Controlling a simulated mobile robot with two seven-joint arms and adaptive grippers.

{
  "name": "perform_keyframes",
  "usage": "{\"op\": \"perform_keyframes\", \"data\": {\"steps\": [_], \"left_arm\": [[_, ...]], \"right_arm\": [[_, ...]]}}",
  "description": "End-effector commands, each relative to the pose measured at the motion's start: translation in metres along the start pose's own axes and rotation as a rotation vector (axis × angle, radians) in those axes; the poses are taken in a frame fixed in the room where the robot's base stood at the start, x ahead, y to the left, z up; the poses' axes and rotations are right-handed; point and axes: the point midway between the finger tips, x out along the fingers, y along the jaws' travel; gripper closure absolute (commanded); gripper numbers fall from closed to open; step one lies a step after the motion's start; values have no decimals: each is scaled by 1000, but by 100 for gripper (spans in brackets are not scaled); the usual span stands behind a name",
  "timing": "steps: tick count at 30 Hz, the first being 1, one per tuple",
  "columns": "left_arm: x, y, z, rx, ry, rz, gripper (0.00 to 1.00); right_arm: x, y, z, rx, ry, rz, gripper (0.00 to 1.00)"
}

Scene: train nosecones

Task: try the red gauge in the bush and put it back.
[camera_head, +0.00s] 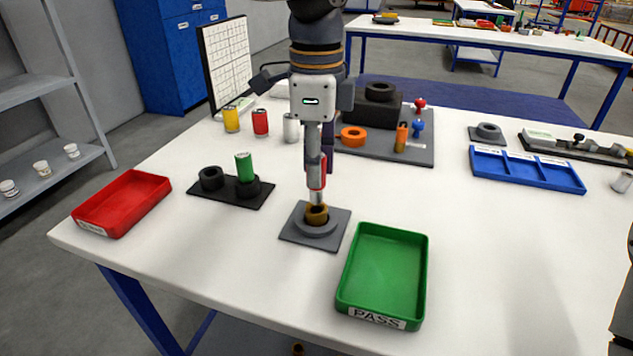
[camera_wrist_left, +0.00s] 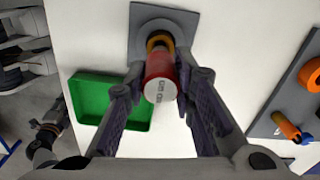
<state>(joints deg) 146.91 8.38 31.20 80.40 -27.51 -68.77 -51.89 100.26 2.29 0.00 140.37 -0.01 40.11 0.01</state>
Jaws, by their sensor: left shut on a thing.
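My left gripper (camera_head: 319,168) is shut on the red gauge (camera_head: 316,181) and holds it upright over the bush (camera_head: 317,214). The gauge's silver lower end meets the bush's mouth; I cannot tell how far it is inside. The brass-coloured bush sits in a grey round holder on a square plate (camera_head: 288,236). In the left wrist view, the red gauge (camera_wrist_left: 159,68) shows its pale printed end between the fingers, with the bush (camera_wrist_left: 158,40) partly hidden behind it. A black stand (camera_head: 229,197) has two rings: the left is empty, the right holds the green gauge (camera_head: 244,166). My right gripper is not in view.
A green PASS tray (camera_head: 344,295) stands close right of the plate, empty. An empty red tray (camera_head: 110,227) is at the left edge. Yellow, red and silver cans (camera_head: 261,122) stand behind. A grey board (camera_head: 423,151) with orange parts and a blue tray (camera_head: 525,180) lie farther back.

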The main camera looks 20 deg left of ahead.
Motion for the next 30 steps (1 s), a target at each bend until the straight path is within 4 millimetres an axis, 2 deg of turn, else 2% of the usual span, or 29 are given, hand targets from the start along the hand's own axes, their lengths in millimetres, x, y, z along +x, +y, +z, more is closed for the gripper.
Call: {"op": "perform_keyframes", "data": {"steps": [22,30], "left_arm": [[-51,-1,0,1,2,-7,100],[-59,0,0,1,2,-5,100]], "right_arm": [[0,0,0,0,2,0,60],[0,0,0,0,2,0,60]]}}
